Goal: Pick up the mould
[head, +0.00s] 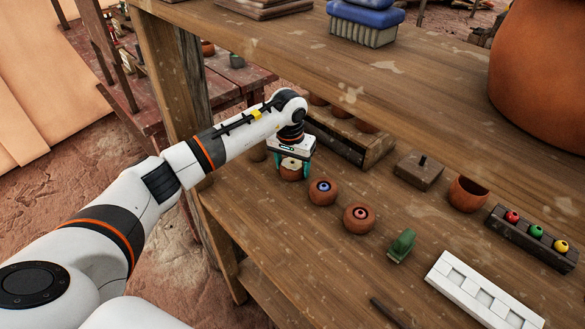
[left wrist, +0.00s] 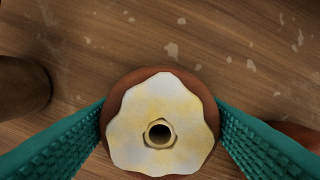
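A round terracotta piece (head: 291,173) with a cream, wavy-edged top and a hole in its middle stands on the wooden shelf; its top shows in the left wrist view (left wrist: 162,128). My left gripper (head: 292,168) is over it, with a teal finger on either side. The fingers are at its edges; I cannot tell whether they press on it. A long white block (head: 483,293) with square recesses, mould-like, lies at the lower right, well apart from the gripper. I cannot tell which of these is the mould. My right gripper is not in view.
Two round terracotta pieces with blue (head: 322,191) and red (head: 359,218) centres stand close to the gripper's right. A green piece (head: 402,245), a wooden block (head: 418,169), a bowl (head: 467,193) and a dark rack (head: 533,238) with coloured balls lie further right. An upper shelf (head: 350,70) overhangs behind.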

